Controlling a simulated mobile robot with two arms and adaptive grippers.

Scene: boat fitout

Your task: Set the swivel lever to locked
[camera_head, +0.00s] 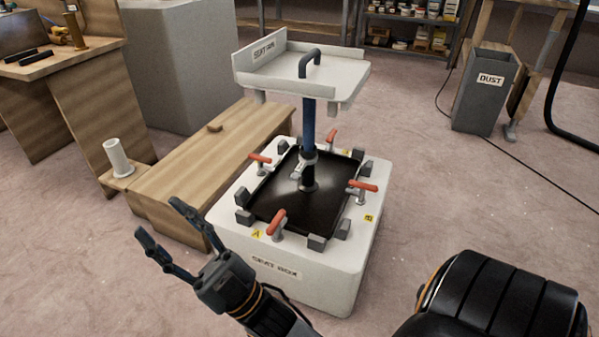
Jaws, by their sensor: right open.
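The seat box (285,278) is a white box with a black plate (265,200) on top. A dark blue post (308,125) stands upright on the plate and carries a pale seat pan (340,78) with a dark bent handle (310,62). A grey collar with a small pale lever (297,171) sits low on the post; it looks like the swivel lever, but its lock state cannot be told. My right gripper (158,222) is open and empty, in front and left of the seat box, apart from the lever. My left gripper is out of view.
Several red-handled clamps (277,222) and grey blocks ring the plate. A wooden bench (200,155) with a white cylinder (118,157) stands to the left. A dust bin (484,95) is back right. My black arm link fills the lower right.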

